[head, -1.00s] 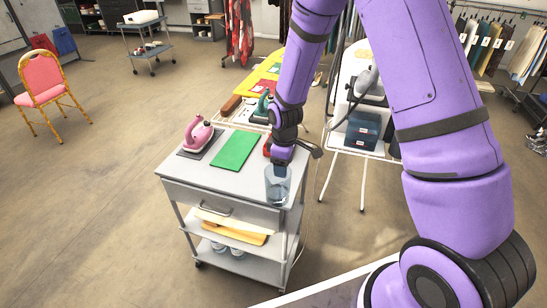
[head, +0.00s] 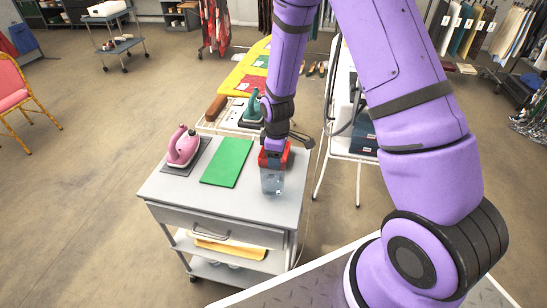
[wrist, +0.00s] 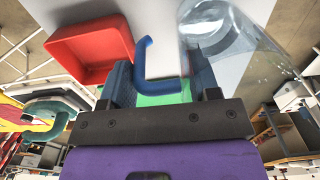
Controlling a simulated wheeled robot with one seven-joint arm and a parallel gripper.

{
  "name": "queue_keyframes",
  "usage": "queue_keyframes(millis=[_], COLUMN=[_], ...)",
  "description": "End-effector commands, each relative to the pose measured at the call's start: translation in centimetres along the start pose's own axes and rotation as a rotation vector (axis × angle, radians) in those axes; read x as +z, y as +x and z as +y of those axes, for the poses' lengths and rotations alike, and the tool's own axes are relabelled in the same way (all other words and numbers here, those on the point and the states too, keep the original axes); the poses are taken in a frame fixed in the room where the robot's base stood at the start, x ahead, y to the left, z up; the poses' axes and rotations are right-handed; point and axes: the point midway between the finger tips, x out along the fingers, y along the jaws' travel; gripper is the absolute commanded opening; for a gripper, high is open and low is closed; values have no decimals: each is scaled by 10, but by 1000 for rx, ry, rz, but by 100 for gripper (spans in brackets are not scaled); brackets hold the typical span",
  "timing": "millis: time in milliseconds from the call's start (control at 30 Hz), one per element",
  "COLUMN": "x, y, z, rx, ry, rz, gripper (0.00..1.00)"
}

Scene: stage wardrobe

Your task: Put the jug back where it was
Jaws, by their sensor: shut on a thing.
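The jug (head: 272,182) is clear with a blue handle. In the head view it is at the right side of the grey cart's top (head: 205,200), in front of a red tray (head: 286,156). My gripper (head: 272,160) reaches down from above. In the wrist view the jug's clear body (wrist: 245,45) is at upper right and its blue handle (wrist: 150,62) is between the fingers of my gripper (wrist: 165,85), which is shut on it. I cannot tell whether the jug's base touches the cart top.
A green mat (head: 227,162) and a pink iron (head: 183,147) on a dark pad are on the cart's left half. The red tray (wrist: 90,48) is close left of the fingers in the wrist view. The cart top's front strip is clear.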

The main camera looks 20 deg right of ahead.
Motion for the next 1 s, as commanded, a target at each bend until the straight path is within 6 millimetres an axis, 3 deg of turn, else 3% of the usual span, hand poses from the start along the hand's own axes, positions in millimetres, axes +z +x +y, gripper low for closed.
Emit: queue_keyframes(millis=[133,533,567,633,1000], x=[7,7,7,7,7], y=[18,22,22,22,18], z=[-2,-2,-2,-2,-2], rx=[-2,0,0,0,1], ry=[0,-1,-1,-1,-1], rz=[-2,0,0,0,1], gripper=[13,13,63,79,82])
